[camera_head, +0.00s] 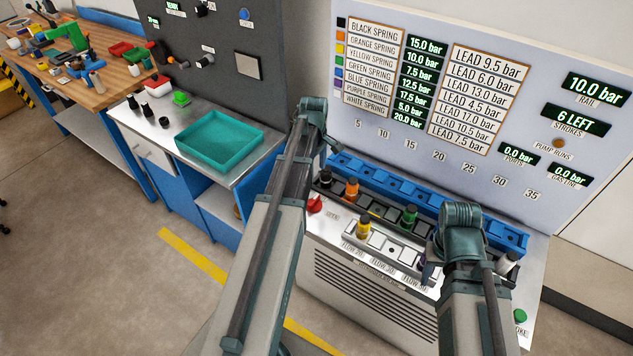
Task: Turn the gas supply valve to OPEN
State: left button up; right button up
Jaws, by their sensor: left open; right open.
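I cannot tell for sure which control is the gas supply valve, as the small labels are unreadable. A red knob (315,204) sits at the left end of the bench top, beside a small label. A black knob (205,61) and an orange-tipped control (158,82) are on the dark panel at the upper left. A gas line display (569,172) reads 0.0 bar. My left gripper (322,135) is open, above and behind the red knob in the picture. My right gripper (459,217) is open over the right part of the bench; its fingers are mostly hidden.
A blue slotted rack (420,200) and a pale tray (380,247) with several coloured-cap pieces stand beneath my arms. A green button (519,316) is at the bench's right front. A teal tray (206,142) lies on the left counter.

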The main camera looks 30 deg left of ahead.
aim_at(314, 199)
pick_arm(q)
notch_tip(314, 199, down, 14)
jog(key=b, duration=1.4)
jog(key=shift+a+r, duration=0.1)
jog(key=shift+a, duration=0.05)
jog(key=c, duration=1.3)
